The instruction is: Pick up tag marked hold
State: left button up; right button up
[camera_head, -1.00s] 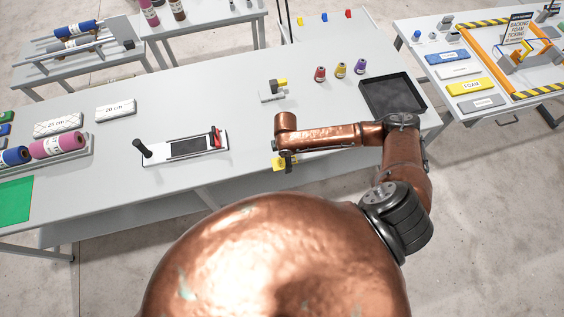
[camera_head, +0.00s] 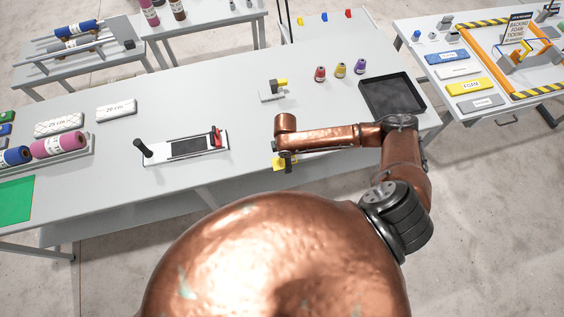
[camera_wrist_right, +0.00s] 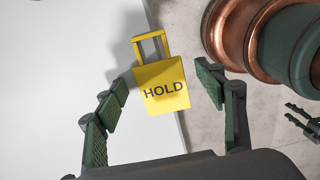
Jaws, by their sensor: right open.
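The yellow tag marked HOLD (camera_wrist_right: 163,88) shows in the right wrist view, with a square loop at its top. It overlaps the edge of the pale table. In the head view a yellow piece of it (camera_head: 279,163) shows at the table's front edge, partly covered by my right arm. My right gripper (camera_wrist_right: 164,78) is open, with one green-padded finger on each side of the tag and gaps between. In the head view the right gripper (camera_head: 289,162) is mostly hidden under its wrist. A dark jaw-like part at the wrist view's right edge may be my left gripper (camera_wrist_right: 303,120).
The table (camera_head: 240,105) holds a clamp board (camera_head: 186,147), a small stand with a yellow part (camera_head: 272,92), several thread cones (camera_head: 340,70) and a black tray (camera_head: 393,96). Fabric rolls (camera_head: 58,145) lie at left. The table between the board and cones is mostly clear.

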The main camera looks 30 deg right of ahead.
jog(key=shift+c, duration=0.4)
jog(key=shift+s, duration=0.1)
jog(key=c, duration=0.8)
jog(key=shift+s+f, duration=0.1)
jog(key=shift+c, duration=0.5)
